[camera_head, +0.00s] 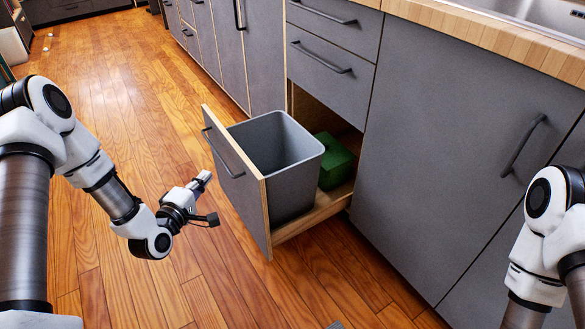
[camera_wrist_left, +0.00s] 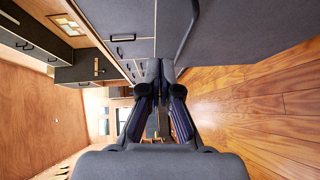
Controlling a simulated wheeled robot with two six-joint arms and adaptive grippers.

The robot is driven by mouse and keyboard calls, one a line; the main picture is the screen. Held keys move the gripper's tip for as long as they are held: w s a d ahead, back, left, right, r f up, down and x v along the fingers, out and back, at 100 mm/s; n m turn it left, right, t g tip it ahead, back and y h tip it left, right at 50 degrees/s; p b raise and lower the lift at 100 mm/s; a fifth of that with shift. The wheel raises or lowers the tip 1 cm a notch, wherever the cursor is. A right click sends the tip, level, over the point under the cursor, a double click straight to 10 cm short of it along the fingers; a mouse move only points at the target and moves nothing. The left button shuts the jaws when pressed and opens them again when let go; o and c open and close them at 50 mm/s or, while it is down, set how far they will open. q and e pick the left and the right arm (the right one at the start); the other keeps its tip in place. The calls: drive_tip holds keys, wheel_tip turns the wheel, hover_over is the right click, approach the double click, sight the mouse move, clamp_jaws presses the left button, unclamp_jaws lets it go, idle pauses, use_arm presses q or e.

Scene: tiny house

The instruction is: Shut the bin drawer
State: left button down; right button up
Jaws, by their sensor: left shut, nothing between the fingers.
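The bin drawer (camera_head: 245,190) is pulled out from the grey cabinets, with its grey front and dark bar handle (camera_head: 223,155) facing left. A grey bin (camera_head: 292,187) stands in it, with a green box (camera_head: 335,160) behind the bin. In the left wrist view the shut fingers (camera_wrist_left: 160,66) are in front of a grey panel. My right arm shows at the right edge, but its gripper is out of view.
The wooden floor (camera_head: 130,130) is clear to the left of the drawer. Closed grey drawers (camera_head: 325,75) sit above the opening, and a closed cabinet door (camera_head: 450,150) is to the right. A wooden counter with a sink (camera_head: 530,15) is at the top right.

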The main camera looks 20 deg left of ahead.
use_arm(q)
drive_tip(key=a+f+n+t+y+b, duration=0.1)
drive_tip(key=a+f+n+y+b, duration=0.1)
drive_tip(key=a+f+b, duration=0.15)
drive_tip(key=b, duration=0.4)
approach(227, 142)
drive_tip(key=w+a, duration=0.3)
drive_tip(key=w, duration=0.1)
drive_tip(key=shift+w+d+f+b, duration=0.15)
drive_tip(key=shift+w+d+b, duration=0.6)
drive_tip(key=shift+d, duration=0.25)
drive_tip(key=shift+w+d, duration=0.2)
drive_tip(key=shift+w, duration=0.15)
use_arm(e)
wheel_tip(227, 142, down, 12)
drive_tip(key=shift+d+r, duration=0.25)
use_arm(q)
drive_tip(key=shift+w+d, duration=0.1)
